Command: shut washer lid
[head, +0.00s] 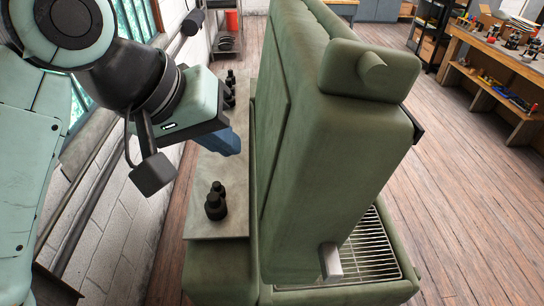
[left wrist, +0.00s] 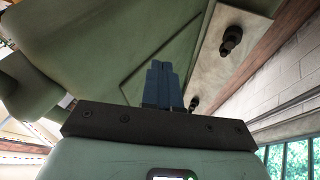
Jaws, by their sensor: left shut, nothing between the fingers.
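The green parts washer (head: 215,272) stands in front of me in the head view. Its lid (head: 335,140), a tall thick green slab, stands raised and slightly tilted, with a stubby round knob (head: 374,68) near its top. A wire grate (head: 365,250) shows in the open washer below, partly hidden by the lid. My left gripper (head: 230,146) is at the left, behind side of the lid, with blue fingers together and empty. In the left wrist view the shut fingers (left wrist: 163,72) point toward the green lid surface (left wrist: 150,30); I cannot tell whether they touch it.
A pale ledge (head: 205,190) with dark bottle-like fittings (head: 215,205) runs between the washer and the white brick wall (head: 110,230). A workbench (head: 500,70) with tools stands at the far right. The wooden floor (head: 470,190) right of the washer is clear.

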